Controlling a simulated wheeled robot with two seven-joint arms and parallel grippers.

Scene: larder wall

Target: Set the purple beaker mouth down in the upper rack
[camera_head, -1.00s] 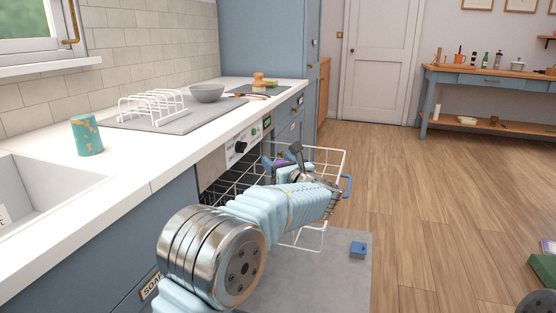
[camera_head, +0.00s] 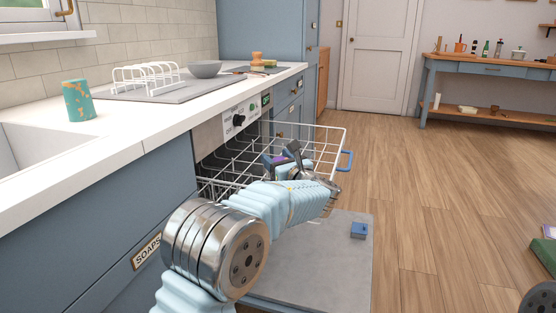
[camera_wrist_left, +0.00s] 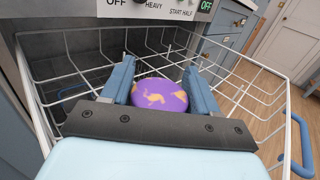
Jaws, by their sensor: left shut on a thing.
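The purple beaker (camera_wrist_left: 160,94), with orange patches, is between the fingers of my left gripper (camera_wrist_left: 158,88) in the left wrist view. A closed, rounded purple face shows there; I see no mouth opening. In the head view my left gripper (camera_head: 281,160) is shut on the beaker, which shows only as a small purple patch. The gripper is over the white wire upper rack (camera_head: 331,128), which is pulled out; its wires surround the beaker in the wrist view (camera_wrist_left: 60,100). I cannot tell whether the beaker touches the rack floor. My right gripper is not in view.
The dishwasher's open door (camera_head: 310,265) lies below the rack, with a small blue part (camera_head: 358,230) on it. The counter holds a teal cup (camera_head: 78,100), a white dish rack (camera_head: 147,78) and a grey bowl (camera_head: 206,69).

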